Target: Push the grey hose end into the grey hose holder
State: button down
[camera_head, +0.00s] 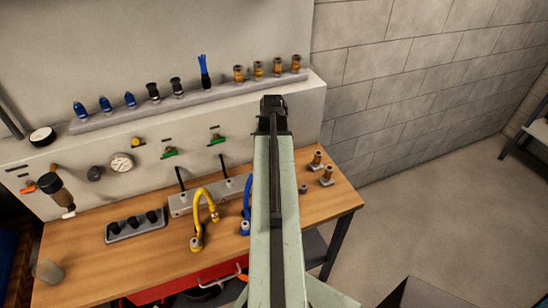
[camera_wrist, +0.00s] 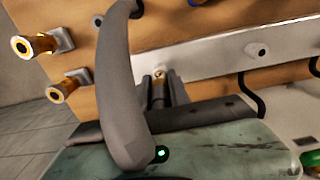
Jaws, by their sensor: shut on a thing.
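In the wrist view, the thick grey hose (camera_wrist: 116,75) passes close to the camera, from the top edge down across my gripper. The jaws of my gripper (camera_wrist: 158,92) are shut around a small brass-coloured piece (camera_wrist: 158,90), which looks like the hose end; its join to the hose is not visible. Its pale tip points towards a light rail on the bench. I cannot make out the grey holder or whether the tip touches it. In the head view, my arm covers the hose and that part of the bench; my gripper (camera_head: 273,103) shows at the arm's far end.
A yellow hose (camera_head: 212,207) and a blue hose (camera_head: 246,205) stand left of my arm. The light rail (camera_head: 190,201) lies behind them. Brass fittings (camera_head: 327,177) stand to the right. A dark tray (camera_head: 136,227) lies on the left. Bare wood (camera_head: 340,200) shows at the right end.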

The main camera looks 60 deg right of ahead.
jog(key=shift+r+p, duration=2.2)
jog(key=shift+r, duration=0.2)
